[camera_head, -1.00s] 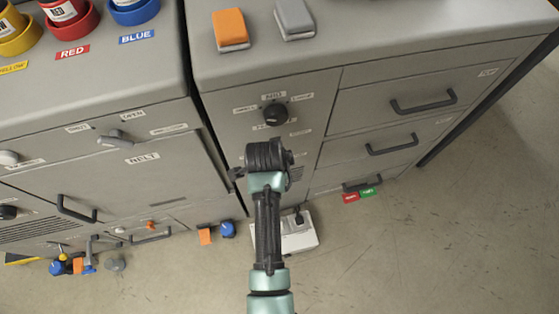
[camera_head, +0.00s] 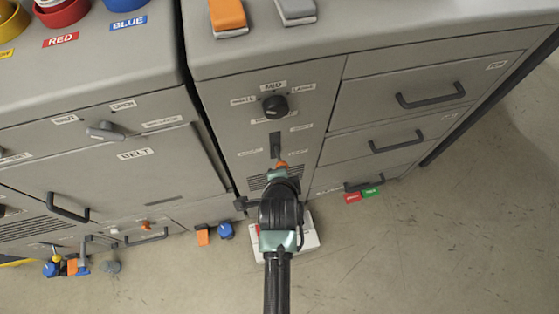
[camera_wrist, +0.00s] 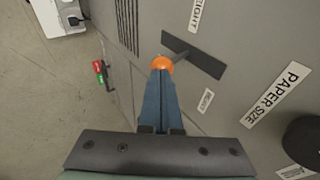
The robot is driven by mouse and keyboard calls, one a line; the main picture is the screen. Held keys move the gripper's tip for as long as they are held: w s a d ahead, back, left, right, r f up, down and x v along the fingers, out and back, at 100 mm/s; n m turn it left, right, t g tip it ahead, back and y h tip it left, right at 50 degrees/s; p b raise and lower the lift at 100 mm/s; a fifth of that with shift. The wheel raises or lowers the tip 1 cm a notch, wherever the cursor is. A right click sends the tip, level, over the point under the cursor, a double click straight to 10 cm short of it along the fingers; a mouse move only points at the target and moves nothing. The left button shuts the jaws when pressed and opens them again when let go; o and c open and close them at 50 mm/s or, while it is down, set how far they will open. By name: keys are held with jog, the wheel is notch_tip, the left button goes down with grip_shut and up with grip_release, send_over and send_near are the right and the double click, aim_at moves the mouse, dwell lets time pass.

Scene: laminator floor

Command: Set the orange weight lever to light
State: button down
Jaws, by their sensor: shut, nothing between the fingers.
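The weight lever's orange knob (camera_wrist: 162,63) shows just beyond my fingertips in the wrist view, on a dark stem from a dark slot plate (camera_wrist: 208,63). A small label (camera_wrist: 206,100) beside the plate seems to read LIGHT. In the head view the orange knob (camera_head: 281,165) shows just above my gripper, below the dark slot (camera_head: 275,141) on the cabinet front. My gripper (camera_wrist: 161,78) is shut and empty, its tips at the knob; I cannot tell whether they touch. The fingers hide part of the knob; my gripper (camera_head: 279,174) also shows in the head view.
A black dial (camera_head: 275,106) sits above the slot, and a vent grille (camera_wrist: 127,22) lies beside it in the wrist view. Drawers with dark handles (camera_head: 397,142) are to the right. A white box (camera_head: 310,236) stands on the floor below; open floor lies at the right.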

jog(key=f+t+b, duration=0.1)
jog(key=b, duration=0.1)
jog(key=f+t+b, duration=0.1)
jog(key=f+b, duration=0.1)
jog(key=b, duration=0.1)
jog(key=s+f+t+b, duration=0.1)
jog(key=t+b, duration=0.1)
jog(key=shift+d+f+y, duration=0.2)
jog(key=shift+f+y, duration=0.05)
jog(key=shift+y, duration=0.15)
jog(key=shift+r, duration=0.1)
jog(key=shift+r+p, duration=0.7)
jog(key=shift+p, duration=0.1)
